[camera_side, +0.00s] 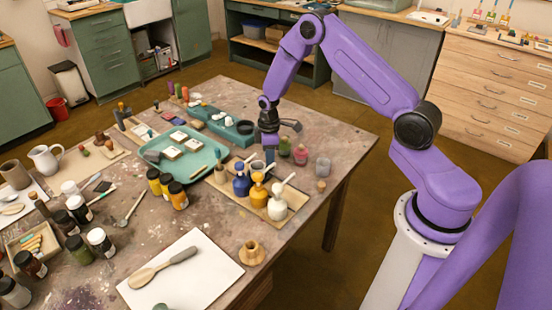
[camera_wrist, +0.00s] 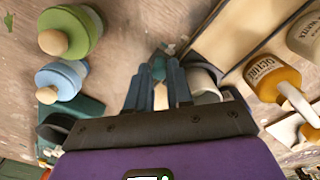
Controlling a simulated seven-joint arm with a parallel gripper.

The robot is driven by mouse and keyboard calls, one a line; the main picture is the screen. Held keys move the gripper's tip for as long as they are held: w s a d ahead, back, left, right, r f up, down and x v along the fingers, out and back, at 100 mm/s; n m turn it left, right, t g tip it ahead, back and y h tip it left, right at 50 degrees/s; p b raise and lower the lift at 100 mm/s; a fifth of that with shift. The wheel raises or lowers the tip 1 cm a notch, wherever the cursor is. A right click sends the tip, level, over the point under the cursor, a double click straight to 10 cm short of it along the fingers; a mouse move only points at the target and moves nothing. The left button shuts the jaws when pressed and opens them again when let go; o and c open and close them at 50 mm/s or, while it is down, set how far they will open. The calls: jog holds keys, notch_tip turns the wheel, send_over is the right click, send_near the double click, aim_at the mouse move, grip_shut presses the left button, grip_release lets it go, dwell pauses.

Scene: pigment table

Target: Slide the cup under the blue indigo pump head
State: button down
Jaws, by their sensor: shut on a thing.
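The blue indigo pump bottle (camera_side: 241,184) stands at the far left end of the wooden tray, with the ochre pump bottle (camera_side: 258,194) beside it. My gripper (camera_side: 269,157) is low, at the tray's far edge, right of the blue bottle. In the wrist view my gripper (camera_wrist: 160,66) has its fingers close together, shut on a small dark-teal thing (camera_wrist: 158,68). I cannot tell whether this is part of the cup. A white rounded thing (camera_wrist: 203,82) shows just right of the fingers, partly hidden. The blue bottle is not clear in the wrist view.
The white pump bottle (camera_side: 277,207) stands on the wooden tray (camera_side: 296,202). A teal tray (camera_side: 205,172) lies left.

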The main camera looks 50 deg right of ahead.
jog(key=c, duration=1)
grip_release()
notch_tip(320, 180, up, 17)
jog(key=shift+r, duration=0.2)
